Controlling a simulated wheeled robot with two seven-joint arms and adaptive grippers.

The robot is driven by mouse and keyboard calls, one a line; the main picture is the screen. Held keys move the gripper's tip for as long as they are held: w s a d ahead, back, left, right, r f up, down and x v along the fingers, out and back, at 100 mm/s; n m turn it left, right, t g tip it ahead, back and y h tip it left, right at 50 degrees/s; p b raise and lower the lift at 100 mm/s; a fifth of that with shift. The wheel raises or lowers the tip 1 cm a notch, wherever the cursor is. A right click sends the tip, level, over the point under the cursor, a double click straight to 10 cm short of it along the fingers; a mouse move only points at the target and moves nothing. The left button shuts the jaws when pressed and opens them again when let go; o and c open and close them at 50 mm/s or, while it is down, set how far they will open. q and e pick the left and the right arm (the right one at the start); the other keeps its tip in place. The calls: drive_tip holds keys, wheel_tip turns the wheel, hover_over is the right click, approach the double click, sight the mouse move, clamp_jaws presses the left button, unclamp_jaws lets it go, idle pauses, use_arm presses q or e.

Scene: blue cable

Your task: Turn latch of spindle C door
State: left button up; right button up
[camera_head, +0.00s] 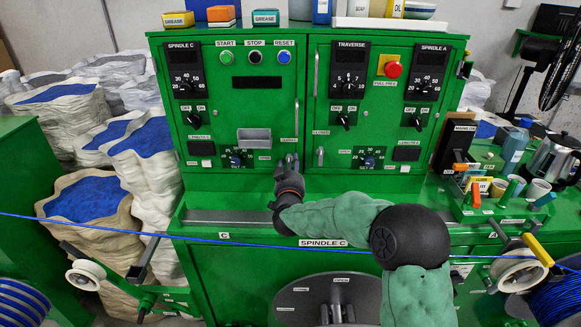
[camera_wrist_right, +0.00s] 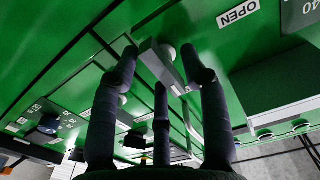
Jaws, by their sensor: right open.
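The green spindle C door (camera_head: 222,100) is the left door of the cabinet and looks shut. Its grey latch (camera_wrist_right: 165,65) shows as a short bar on a round pivot in the right wrist view, beside an OPEN label (camera_wrist_right: 238,12). My right gripper (camera_head: 288,163) is at the door's lower right corner and largely hides the latch in the head view. In the right wrist view my right gripper (camera_wrist_right: 160,90) is open, with its dark fingers spread around the latch. I cannot tell whether any finger touches it. My left gripper is not in view.
A blue cable (camera_head: 130,228) runs across the front, below the door. The right door (camera_head: 380,85) has its own latch (camera_head: 320,157) close by. A grey box (camera_head: 254,137) sticks out from the spindle C door. A kettle (camera_head: 556,158) and cups crowd the right side.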

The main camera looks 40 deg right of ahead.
drive_tip(key=v, duration=1.2)
drive_tip(key=shift+f, duration=0.1)
